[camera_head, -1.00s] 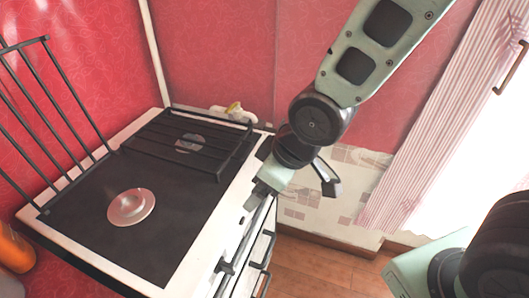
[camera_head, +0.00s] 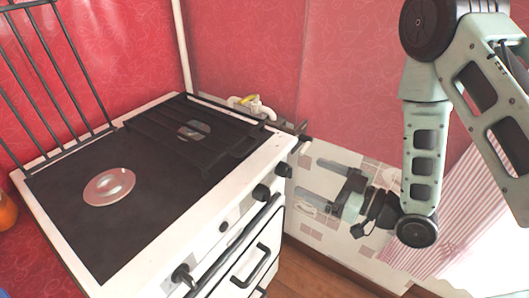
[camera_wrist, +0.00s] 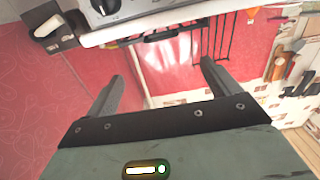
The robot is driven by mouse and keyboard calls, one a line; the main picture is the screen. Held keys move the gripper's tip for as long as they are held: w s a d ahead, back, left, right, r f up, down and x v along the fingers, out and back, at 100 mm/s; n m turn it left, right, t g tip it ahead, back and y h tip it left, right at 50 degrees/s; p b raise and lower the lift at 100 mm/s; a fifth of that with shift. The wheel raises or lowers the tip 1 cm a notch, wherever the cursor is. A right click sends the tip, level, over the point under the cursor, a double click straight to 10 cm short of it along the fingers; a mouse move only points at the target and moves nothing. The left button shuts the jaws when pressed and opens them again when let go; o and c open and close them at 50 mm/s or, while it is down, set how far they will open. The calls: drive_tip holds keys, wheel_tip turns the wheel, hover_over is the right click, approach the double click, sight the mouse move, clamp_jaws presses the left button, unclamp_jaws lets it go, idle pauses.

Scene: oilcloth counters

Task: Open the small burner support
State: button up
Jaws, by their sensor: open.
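The flat black burner support (camera_head: 228,142) lies down over the small burner (camera_head: 193,130) at the back right of the stove top. A second black support (camera_head: 62,72) stands upright at the left, behind the bare larger burner (camera_head: 109,186). My gripper (camera_head: 316,180) is open and empty, beyond the stove's right side, fingers pointing left towards the stove. It touches neither support. In the wrist view, my gripper (camera_wrist: 165,75) shows its two fingers apart with nothing between them. Dark upright bars (camera_wrist: 212,40) show past the fingertips.
The white stove front has several knobs (camera_head: 261,192) and an oven handle (camera_head: 235,245). A pipe with a yellow valve (camera_head: 250,101) is behind the stove. A red wall stands behind, and a striped curtain (camera_head: 440,215) hangs at the right.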

sight(251, 148)
drive_tip(key=b+x, duration=0.8)
drive_tip(key=x, duration=0.9)
drive_tip(key=shift+w+a+r, duration=0.1)
drive_tip(key=shift+a, duration=0.05)
drive_tip(key=shift+c, duration=0.3)
drive_tip(key=c, duration=1)
drive_tip(key=shift+r, duration=0.15)
drive_tip(key=shift+c, duration=0.2)
